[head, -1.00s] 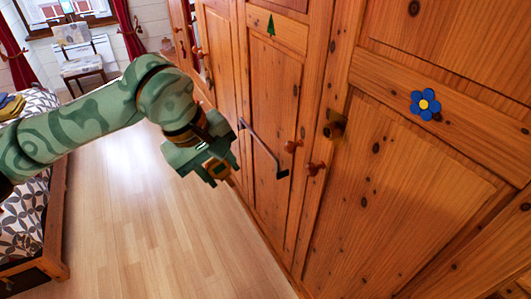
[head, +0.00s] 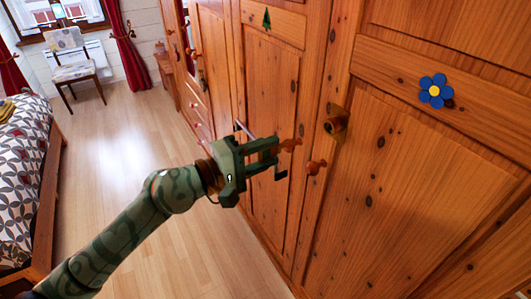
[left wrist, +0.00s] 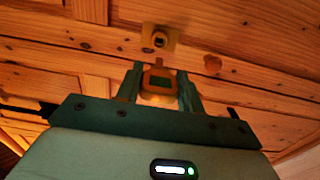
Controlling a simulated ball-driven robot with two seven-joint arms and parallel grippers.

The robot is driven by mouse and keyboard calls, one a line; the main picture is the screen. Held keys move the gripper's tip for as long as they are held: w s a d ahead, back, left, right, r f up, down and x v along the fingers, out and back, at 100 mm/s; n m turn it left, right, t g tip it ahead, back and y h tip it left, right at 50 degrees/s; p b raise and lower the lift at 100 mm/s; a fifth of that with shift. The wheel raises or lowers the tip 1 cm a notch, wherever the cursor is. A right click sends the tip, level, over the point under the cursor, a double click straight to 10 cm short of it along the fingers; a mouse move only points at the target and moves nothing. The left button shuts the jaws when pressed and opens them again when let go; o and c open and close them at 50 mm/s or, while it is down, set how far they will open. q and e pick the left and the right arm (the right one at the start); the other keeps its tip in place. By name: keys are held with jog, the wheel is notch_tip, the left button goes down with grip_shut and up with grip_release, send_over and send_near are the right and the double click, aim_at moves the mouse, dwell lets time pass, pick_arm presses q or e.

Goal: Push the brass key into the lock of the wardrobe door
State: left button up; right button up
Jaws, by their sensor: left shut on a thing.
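My left gripper (head: 274,155) is in front of the wooden wardrobe, its fingers pointing at the doors. In the left wrist view its two fingers (left wrist: 160,88) are closed on the brass key (left wrist: 159,82), whose bow shows between them and whose narrow end points at the door. The brass lock (head: 337,122) sits on the wardrobe door (head: 410,190) with the blue flower; it also shows in the left wrist view (left wrist: 160,40), ahead of the key. Key and lock look apart. My right gripper is not in view.
The bed (head: 45,190) is on the left and a chair (head: 75,68) stands at the back. The floor between is clear.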

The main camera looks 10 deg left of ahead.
aim_at(280, 148)
pick_arm(q)
jog(key=shift+w+d, duration=0.2)
jog(key=x, duration=0.5)
jog(key=shift+w+d, duration=0.2)
jog(key=shift+d, duration=0.1)
jog(key=shift+x, duration=1)
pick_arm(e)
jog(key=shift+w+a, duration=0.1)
